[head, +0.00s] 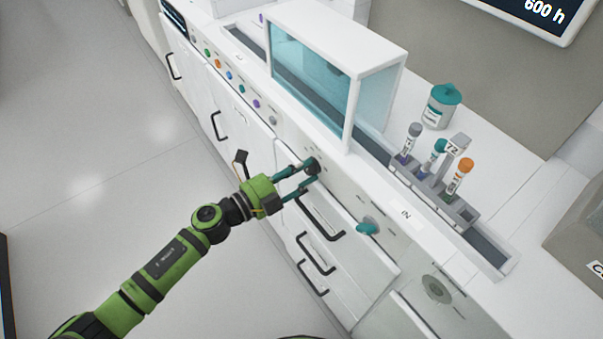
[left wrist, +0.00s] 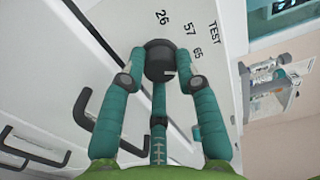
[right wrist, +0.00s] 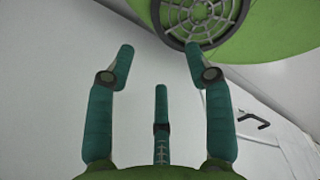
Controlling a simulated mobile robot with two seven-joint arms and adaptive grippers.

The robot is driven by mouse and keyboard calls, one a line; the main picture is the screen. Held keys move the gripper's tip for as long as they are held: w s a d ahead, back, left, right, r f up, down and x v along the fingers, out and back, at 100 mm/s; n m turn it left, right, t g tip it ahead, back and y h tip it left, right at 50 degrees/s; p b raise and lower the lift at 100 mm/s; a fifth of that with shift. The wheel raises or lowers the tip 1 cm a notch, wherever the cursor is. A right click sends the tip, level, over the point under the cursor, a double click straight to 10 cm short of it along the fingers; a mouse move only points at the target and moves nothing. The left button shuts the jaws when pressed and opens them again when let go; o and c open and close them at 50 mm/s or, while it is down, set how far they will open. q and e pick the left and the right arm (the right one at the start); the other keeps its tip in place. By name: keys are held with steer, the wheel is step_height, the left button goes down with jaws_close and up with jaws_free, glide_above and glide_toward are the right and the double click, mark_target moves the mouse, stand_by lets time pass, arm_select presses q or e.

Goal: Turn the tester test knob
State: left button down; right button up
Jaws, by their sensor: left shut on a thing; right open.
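The tester test knob is dark and round, and it sits on the white front panel of the bench, in the middle of the head view (head: 312,166). It also shows in the left wrist view (left wrist: 160,59), with the printed marks 26, 57, 65 and TEST beside it. My left gripper (head: 304,176) is shut on the knob, one teal finger on each side in the left wrist view (left wrist: 159,76). My right gripper (right wrist: 159,50) is open and empty in the right wrist view. It does not show in the head view.
Drawers with black handles (head: 322,212) lie below the knob. A teal knob (head: 367,228) is to its right. A glass-sided cover (head: 310,65) stands above. A rack (head: 457,210) holds capped tubes, near a teal-lidded jar (head: 441,106). The floor at left is clear.

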arm_select(q)
steer(key=m+b, duration=0.1)
steer(key=m, duration=0.4)
steer(key=shift+w+a+b, duration=0.1)
steer(key=shift+a+b, duration=0.05)
steer(key=shift+b, duration=0.15)
steer(key=shift+m, duration=0.5)
steer(key=shift+w+r, duration=0.1)
steer(key=shift+r, duration=0.05)
steer(key=c, duration=0.9)
jaws_free()
